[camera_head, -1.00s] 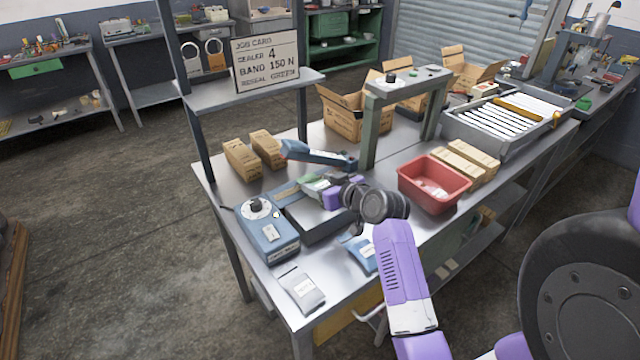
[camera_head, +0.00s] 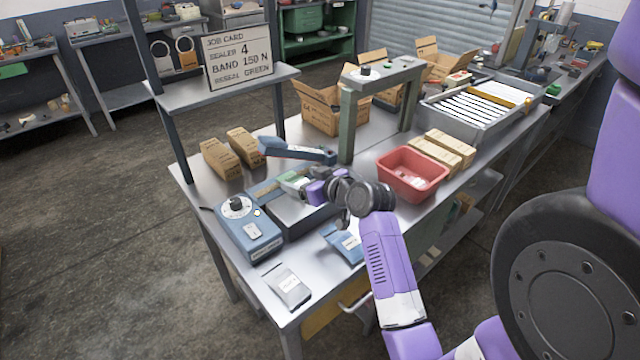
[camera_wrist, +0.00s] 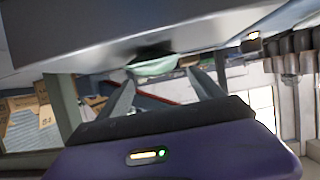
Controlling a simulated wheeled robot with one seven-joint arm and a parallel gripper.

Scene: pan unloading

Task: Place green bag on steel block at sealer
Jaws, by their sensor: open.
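The green bag (camera_head: 291,178) lies at the blue sealer (camera_head: 250,232), at the back of the flat silver block (camera_head: 298,214) beside the sealer's dial box. My gripper (camera_head: 304,186) is low over this block, close by the bag and partly hiding it. In the wrist view the green bag (camera_wrist: 155,66) shows beyond and between the spread fingers of my gripper (camera_wrist: 163,82). The fingers are apart and not closed on it. Whether the bag rests fully on the block is hard to tell. The sealer's blue arm (camera_head: 298,151) is raised behind.
Blue bag (camera_head: 344,243) and grey bag (camera_head: 288,286) lie near the table's front. A red bin (camera_head: 412,174) stands right of my arm. A green-grey frame (camera_head: 347,125) stands behind. Brown boxes (camera_head: 220,158) are at left. The job card (camera_head: 238,58) reads "reseal green".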

